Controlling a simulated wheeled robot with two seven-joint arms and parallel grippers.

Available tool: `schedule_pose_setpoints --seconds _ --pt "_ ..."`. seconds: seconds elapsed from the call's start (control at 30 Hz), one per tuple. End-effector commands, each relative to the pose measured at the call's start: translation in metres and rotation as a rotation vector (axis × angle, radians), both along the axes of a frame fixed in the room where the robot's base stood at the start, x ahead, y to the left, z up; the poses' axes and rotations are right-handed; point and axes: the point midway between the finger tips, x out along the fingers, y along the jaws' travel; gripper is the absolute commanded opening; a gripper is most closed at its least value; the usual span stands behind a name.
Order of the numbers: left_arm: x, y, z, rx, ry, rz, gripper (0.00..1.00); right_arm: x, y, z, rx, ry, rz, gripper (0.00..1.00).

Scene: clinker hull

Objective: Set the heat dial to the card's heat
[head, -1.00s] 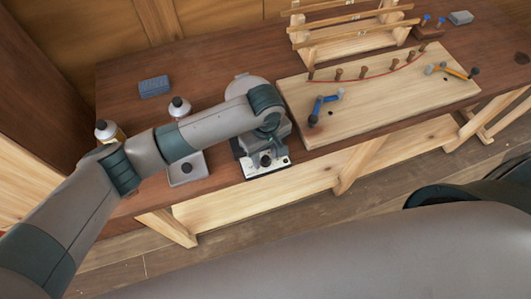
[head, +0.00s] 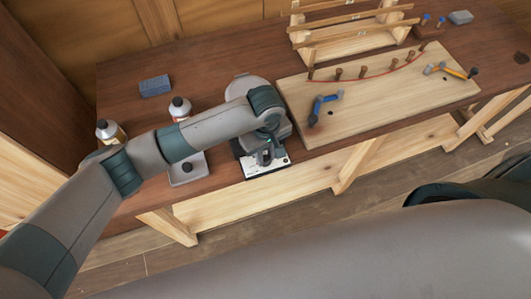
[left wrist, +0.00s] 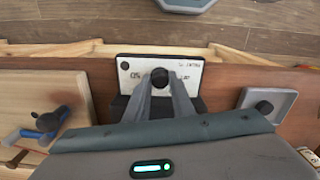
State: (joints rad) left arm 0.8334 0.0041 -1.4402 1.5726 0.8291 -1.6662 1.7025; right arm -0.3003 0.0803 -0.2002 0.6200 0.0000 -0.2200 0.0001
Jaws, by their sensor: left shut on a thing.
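The heat dial (left wrist: 160,76) is a dark round knob on a white panel (left wrist: 132,67) with small markings, seen in the left wrist view. The markings are too small to read. In the head view the left gripper (head: 266,157) covers the dial. I cannot make out a card with a heat on it. My right gripper is not in view.
A second unit with a dark knob (left wrist: 264,107) sits beside the appliance. Bottles (head: 180,107) and a blue-grey block (head: 155,86) stand to the left.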

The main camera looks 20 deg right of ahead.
Motion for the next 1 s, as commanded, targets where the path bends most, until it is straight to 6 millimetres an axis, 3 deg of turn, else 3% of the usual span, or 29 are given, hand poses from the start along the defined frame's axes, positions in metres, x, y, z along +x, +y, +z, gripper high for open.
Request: schedule_pose_setpoints --seconds 0.43,1.0 --pt "-0.001 -0.001 0.002 -0.001 0.004 -0.328 0.0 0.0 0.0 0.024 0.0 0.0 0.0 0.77" --pt "0.0 -0.001 0.001 -0.001 0.001 -0.848 0.0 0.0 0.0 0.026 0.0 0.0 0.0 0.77"
